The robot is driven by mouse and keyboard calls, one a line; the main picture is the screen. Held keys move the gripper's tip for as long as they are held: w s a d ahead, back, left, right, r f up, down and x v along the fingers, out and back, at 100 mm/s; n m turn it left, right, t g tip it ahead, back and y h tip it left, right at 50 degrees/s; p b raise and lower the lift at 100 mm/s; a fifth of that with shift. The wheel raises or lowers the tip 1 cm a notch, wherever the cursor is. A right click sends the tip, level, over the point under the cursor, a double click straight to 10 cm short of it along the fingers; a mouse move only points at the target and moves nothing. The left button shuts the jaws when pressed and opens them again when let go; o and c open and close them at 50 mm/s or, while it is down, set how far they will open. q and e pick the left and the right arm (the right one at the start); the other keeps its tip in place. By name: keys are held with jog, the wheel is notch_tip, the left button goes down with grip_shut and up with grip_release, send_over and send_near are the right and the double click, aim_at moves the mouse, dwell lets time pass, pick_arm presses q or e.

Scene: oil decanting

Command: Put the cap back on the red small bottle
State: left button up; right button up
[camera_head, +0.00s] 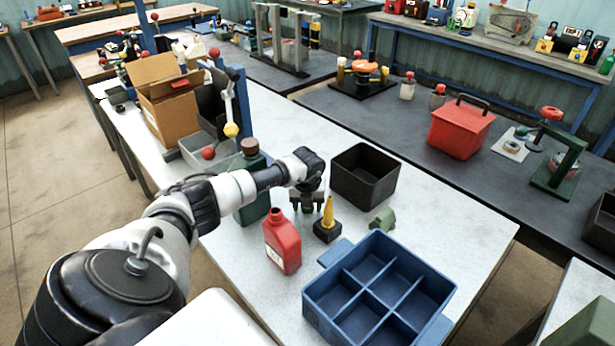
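The red small bottle (284,248) stands upright on the white table, with a bare-looking red neck at its top. My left gripper (308,207) points down just behind and to the right of the bottle, apart from it. The gripper is beside a yellow nozzle (328,212) on a black base (327,233). Something small and dark green shows around its fingertips; I cannot tell whether it is held. I cannot make out a separate cap for the red bottle. My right gripper is not in view.
A blue divided tray (313,298) stands at the front right, its compartments empty. A black bin (364,177) stands behind, and a small green block (382,220) lies between them. A tall green bottle with a brown cap (250,146) is partly behind my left arm.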

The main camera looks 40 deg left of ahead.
pick_arm(q)
jog(key=c, duration=0.7)
jog(key=shift+r, duration=0.1)
notch_tip(320, 180, up, 10)
jog(key=b, duration=0.2)
